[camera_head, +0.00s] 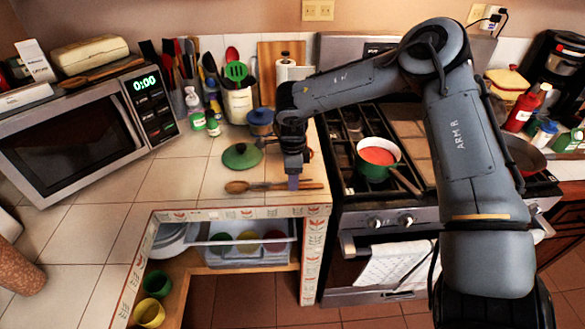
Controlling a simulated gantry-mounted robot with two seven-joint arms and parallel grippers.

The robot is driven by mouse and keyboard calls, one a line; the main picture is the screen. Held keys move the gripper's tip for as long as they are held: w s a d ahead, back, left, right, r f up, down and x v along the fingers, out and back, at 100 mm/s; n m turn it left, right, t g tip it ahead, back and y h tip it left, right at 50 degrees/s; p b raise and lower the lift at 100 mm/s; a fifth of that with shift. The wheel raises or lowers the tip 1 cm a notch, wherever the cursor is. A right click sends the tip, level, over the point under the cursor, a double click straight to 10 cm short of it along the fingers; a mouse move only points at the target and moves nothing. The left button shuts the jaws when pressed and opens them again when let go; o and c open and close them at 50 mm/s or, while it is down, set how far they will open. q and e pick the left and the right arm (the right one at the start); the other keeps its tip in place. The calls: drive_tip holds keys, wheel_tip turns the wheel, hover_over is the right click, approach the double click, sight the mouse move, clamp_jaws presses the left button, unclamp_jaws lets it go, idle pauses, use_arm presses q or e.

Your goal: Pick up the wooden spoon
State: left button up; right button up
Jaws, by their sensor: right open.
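The wooden spoon (238,187) lies flat on the tiled counter near its front edge, with its bowl to the left and its handle running right. My right gripper (293,180) points down over the handle part of the spoon and hides a piece of it. The right gripper is open. I cannot tell whether its fingers are around the handle or only above it. My left gripper is not in view.
A green lid (241,156) lies just behind the spoon, and a blue pot (260,121) stands behind that. A utensil crock (238,103) is at the back. The stove with a green pot (376,170) is to the right. A microwave (75,140) fills the left.

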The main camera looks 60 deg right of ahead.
drive_tip(key=shift+f, duration=1.05)
clamp_jaws()
